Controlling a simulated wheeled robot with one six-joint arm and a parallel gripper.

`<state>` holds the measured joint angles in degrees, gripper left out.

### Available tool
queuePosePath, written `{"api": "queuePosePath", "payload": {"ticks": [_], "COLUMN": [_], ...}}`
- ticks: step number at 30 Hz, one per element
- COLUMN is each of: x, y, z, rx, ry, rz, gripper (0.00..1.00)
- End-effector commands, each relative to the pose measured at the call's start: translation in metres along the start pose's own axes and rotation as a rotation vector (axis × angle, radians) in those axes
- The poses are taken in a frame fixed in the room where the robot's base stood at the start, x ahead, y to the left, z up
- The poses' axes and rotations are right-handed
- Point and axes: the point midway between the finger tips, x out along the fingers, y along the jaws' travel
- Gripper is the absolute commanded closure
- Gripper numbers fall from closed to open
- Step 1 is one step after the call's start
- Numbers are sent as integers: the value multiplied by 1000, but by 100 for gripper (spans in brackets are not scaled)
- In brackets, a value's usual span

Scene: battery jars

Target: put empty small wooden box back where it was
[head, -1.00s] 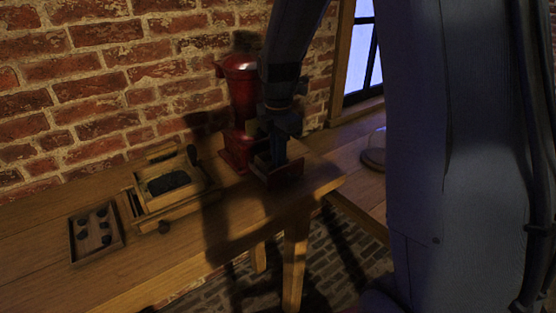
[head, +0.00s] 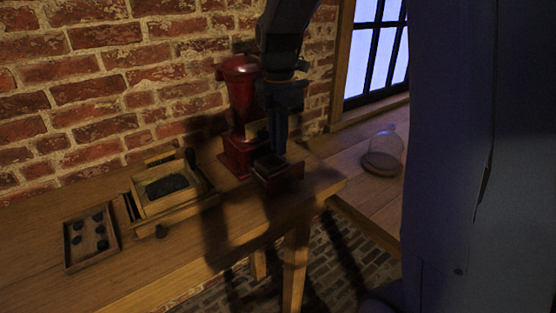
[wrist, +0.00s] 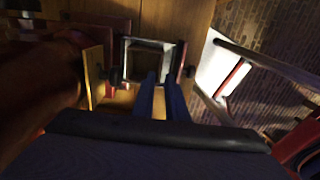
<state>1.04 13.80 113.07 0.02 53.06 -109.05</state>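The small wooden box (head: 283,180) sits on the wooden bench against the right side of the red mill's foot (head: 238,158). It is open-topped with a dark reddish front. In the wrist view the box (wrist: 146,62) shows a square, seemingly empty inside. My gripper (head: 279,148) points down just above the box. In the wrist view its two dark blue fingers (wrist: 161,80) are apart, with a gap between them, at the box's near side. I cannot tell whether they touch it.
The red mill (head: 242,100) stands close to my gripper's left. A wooden case with dark contents (head: 160,205) and a shallow tray with several dark pieces (head: 70,262) lie further left. The bench's front edge is near the box.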

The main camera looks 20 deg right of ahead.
Motion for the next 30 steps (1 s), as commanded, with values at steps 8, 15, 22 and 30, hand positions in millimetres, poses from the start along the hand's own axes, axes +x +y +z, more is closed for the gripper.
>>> {"api": "queuePosePath", "payload": {"ticks": [8,15,22,30], "x": [-44,-54,-54,-54], "y": [1,0,0,0], "z": [0,0,0,-1], "rx": [0,0,0,-1], "ry": [-1,0,0,0], "rz": [2,-1,-1,-1], "gripper": [87,87,87,87]}}
